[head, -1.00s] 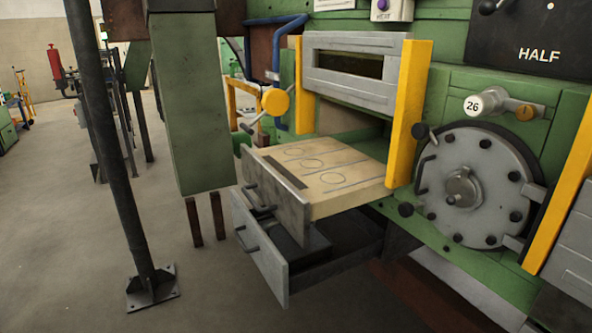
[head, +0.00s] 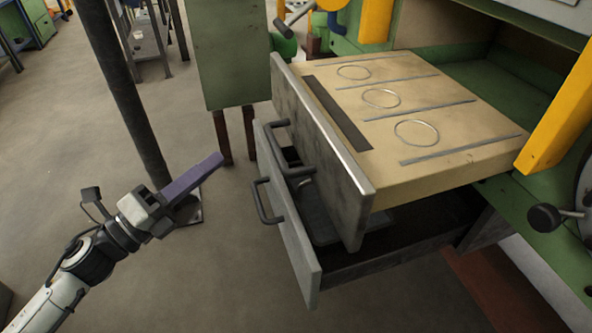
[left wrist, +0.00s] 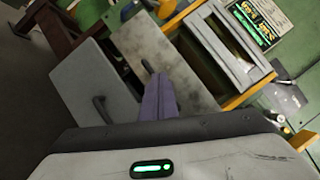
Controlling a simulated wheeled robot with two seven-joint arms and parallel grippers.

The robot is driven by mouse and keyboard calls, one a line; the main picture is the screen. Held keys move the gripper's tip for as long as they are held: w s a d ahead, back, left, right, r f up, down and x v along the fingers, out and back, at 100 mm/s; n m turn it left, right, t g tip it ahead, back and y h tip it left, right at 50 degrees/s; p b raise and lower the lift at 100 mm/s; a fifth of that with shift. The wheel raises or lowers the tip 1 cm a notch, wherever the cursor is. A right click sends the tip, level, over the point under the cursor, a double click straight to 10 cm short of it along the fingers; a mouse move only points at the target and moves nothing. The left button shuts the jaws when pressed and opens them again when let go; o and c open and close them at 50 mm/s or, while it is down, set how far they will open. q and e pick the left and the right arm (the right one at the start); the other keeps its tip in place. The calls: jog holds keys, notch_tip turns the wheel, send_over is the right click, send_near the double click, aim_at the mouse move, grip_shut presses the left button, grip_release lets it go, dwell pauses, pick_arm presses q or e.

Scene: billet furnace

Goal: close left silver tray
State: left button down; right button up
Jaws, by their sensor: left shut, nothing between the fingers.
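The upper silver tray (head: 325,150) is pulled out of the green furnace, with a grey front plate, a dark bar handle and a tan top marked with rings. A lower grey drawer (head: 292,235) with its own handle is also pulled out beneath it. My left gripper (head: 220,160) has purple fingers, shut and empty, to the left of both fronts and apart from them. In the left wrist view its fingers (left wrist: 158,98) point toward the two fronts; the upper front (left wrist: 165,60) and lower front (left wrist: 90,80) both show. My right gripper is not in view.
A dark post (head: 125,95) stands on the floor at left, behind my left gripper. A green column (head: 232,50) stands behind the trays. A yellow rail (head: 565,115) and a dark knob (head: 545,217) are at right.

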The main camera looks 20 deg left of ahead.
pick_arm(q)
notch_tip(320, 180, up, 2)
jog(key=s+d+m+g+h+b, duration=0.25)
jog(key=m+g+h, duration=0.35)
jog(key=m, duration=1)
jog(key=m+g+p, duration=0.2)
jog(key=p, duration=0.1)
send_near(312, 150)
jog(key=shift+y, duration=0.4)
jog(key=x, duration=0.4)
jog(key=shift+d+r, duration=0.35)
jog(key=shift+d, duration=0.15)
jog(key=shift+x, duration=0.8)
jog(key=shift+f, duration=0.15)
jog(key=shift+w, duration=0.15)
